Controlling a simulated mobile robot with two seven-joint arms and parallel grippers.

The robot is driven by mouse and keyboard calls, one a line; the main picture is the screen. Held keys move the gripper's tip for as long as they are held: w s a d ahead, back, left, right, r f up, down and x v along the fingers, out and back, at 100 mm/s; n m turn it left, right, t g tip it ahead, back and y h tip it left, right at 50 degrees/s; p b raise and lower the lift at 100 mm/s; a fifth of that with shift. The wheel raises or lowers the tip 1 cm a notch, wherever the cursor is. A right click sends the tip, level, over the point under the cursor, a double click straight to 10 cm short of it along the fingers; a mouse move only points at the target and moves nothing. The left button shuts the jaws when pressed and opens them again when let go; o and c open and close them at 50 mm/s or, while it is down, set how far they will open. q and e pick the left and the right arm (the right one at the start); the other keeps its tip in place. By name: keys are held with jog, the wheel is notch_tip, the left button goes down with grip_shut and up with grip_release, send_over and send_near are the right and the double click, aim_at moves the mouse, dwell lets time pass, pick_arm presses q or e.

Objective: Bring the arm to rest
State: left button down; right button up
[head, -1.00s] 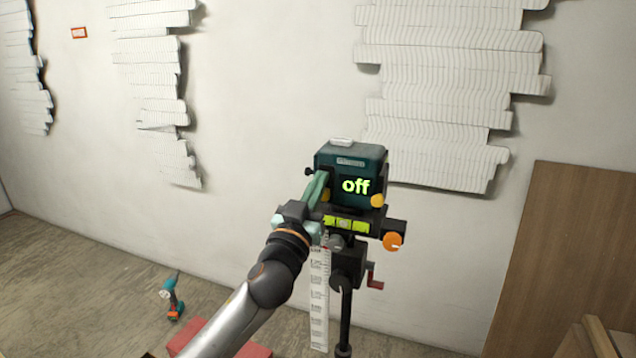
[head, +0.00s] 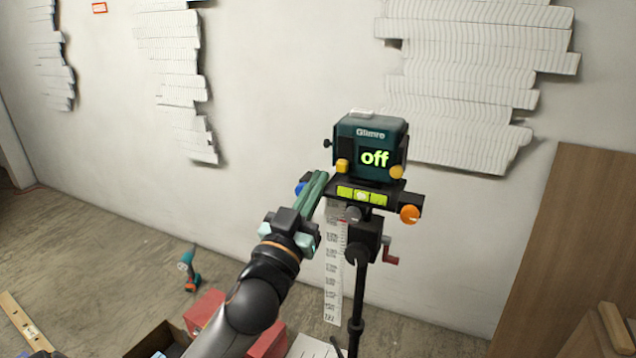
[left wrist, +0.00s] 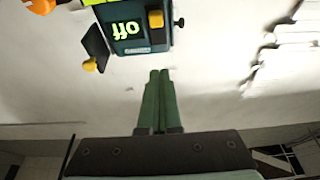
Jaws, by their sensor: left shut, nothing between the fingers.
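My left gripper (head: 318,185) is shut and empty, its two green fingers together. It is just left of the teal laser level device (head: 370,148), apart from it. The device stands on a black tripod (head: 356,290) and its display reads "off" in green. A yellow knob (head: 342,166) shows at its lower left corner. In the left wrist view the shut green fingers (left wrist: 158,85) point at bare wall, and the device (left wrist: 135,28) shows upside down beyond them. My right gripper is not in view.
White layered reliefs (head: 470,80) hang on the wall. A white ruler (head: 333,270) hangs beside the tripod. A wooden panel (head: 570,250) leans at the right.

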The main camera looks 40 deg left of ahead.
pick_arm(q)
jog(key=s+d+f+m+g+h+p, duration=0.1)
jog(key=d+f+m+g+h, duration=0.15)
jog(key=f, duration=0.95)
jog(key=d+f+m+g+h+p, duration=0.1)
jog(key=d+f+g+h, duration=0.15)
jog(key=f, duration=0.85)
jog(key=s+d+f+g+h, duration=0.1)
jog(key=s+d+f+g, duration=0.2)
jog(key=s+d+f, duration=0.2)
jog(key=s+d+f+m+g+h, duration=0.1)
jog(key=s+d+f+g, duration=0.3)
jog(key=s+f, duration=0.8)
notch_tip(320, 180, down, 4)
jog(key=shift+d+r+p, duration=0.1)
jog(key=shift+d+p, duration=0.25)
jog(key=shift+d, duration=0.4)
jog(key=shift+w, duration=0.1)
